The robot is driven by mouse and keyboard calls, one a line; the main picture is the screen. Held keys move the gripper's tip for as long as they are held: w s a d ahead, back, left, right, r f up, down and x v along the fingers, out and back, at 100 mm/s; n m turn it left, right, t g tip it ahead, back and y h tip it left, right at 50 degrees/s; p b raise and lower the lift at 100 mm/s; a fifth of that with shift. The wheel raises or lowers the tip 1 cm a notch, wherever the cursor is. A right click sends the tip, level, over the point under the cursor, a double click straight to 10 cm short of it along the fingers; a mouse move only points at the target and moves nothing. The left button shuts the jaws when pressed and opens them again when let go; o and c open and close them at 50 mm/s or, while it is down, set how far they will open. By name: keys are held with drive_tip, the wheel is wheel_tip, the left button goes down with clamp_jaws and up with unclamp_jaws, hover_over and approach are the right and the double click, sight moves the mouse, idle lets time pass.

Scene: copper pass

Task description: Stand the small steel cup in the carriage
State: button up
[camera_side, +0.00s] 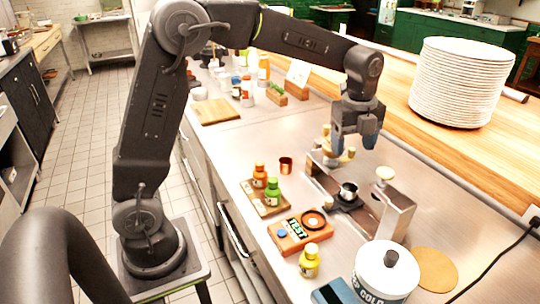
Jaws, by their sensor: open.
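The small steel cup (348,191) stands upright, low between the metal side plates of a bench fixture (397,217). It appears to sit in a dark holder there, which I take to be the carriage (345,203); the exact seating is too small to tell. My gripper (354,146) points down above the far part of the fixture, higher than the cup and apart from it. Its blue-grey fingers are open, with nothing held between them. A tan knobbed part (338,157) of the fixture shows just below and beside the left finger.
A copper cup (286,164) stands left of the fixture. Green and orange bottles stand on a small wooden tray (258,207). A TEST block (299,237), a yellow bottle (309,262) and a white COLD canister (386,272) are nearer. Stacked plates (462,82) stand on the wooden ledge.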

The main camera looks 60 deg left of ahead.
drive_tip(key=s+r+n+t, duration=0.1)
drive_tip(key=s+r+n, duration=0.2)
drive_tip(key=s+n, duration=0.3)
drive_tip(key=s+r+n+t, duration=0.2)
drive_tip(key=s+r+n, duration=0.15)
drive_tip(key=s, duration=0.35)
drive_tip(key=s+f+n+t, duration=0.2)
drive_tip(key=s+f+n, duration=0.1)
drive_tip(key=s+n, duration=0.8)
drive_tip(key=shift+s+a+f, duration=0.15)
drive_tip(key=shift+a+f, duration=0.05)
drive_tip(key=shift+a, duration=0.05)
